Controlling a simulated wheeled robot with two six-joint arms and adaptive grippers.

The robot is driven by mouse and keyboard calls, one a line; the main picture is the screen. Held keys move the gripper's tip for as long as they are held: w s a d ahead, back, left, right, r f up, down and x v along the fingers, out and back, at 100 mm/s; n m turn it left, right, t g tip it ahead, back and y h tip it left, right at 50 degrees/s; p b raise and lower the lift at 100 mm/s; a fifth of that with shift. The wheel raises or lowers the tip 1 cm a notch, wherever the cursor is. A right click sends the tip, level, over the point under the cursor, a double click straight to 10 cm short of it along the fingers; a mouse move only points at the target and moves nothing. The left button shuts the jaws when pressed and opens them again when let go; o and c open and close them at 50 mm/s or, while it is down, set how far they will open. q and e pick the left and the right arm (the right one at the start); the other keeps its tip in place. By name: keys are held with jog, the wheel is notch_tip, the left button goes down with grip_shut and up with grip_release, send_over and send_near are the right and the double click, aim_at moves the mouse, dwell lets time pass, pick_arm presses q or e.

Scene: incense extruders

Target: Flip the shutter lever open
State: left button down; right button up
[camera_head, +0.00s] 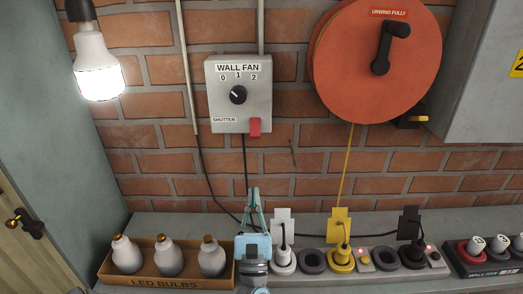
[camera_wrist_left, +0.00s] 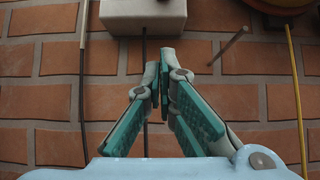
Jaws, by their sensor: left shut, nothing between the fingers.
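The shutter lever (camera_head: 254,127) is a small red tab at the lower right of the grey wall fan box (camera_head: 222,98), beside the SHUTTER label. My left gripper (camera_head: 254,192) points up below the box, with a clear gap under the lever. Its teal fingers are shut and empty; they also show in the left wrist view (camera_wrist_left: 163,62). That view shows the underside of the fan box (camera_wrist_left: 143,15) above the fingertips, and the lever cannot be made out there. My right gripper is not in view.
An orange cable reel (camera_head: 345,65) hangs right of the box, with a yellow cord (camera_head: 347,160) running down. A box of LED bulbs (camera_head: 165,281) and a power strip (camera_head: 345,280) with plugs stand below. A lit bulb (camera_head: 98,68) hangs at left.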

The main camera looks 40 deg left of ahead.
aim_at(255, 128)
pick_arm(q)
jog(key=w+a+r+p, duration=0.1)
jog(key=w+r+p, duration=0.1)
jog(key=r, duration=0.3)
jog(key=w+a+r+p, duration=0.2)
jog(key=r+p, duration=0.2)
jog(key=r, duration=0.1)
jog(key=shift+w+a, duration=0.3)
jog(key=shift+w, duration=0.1)
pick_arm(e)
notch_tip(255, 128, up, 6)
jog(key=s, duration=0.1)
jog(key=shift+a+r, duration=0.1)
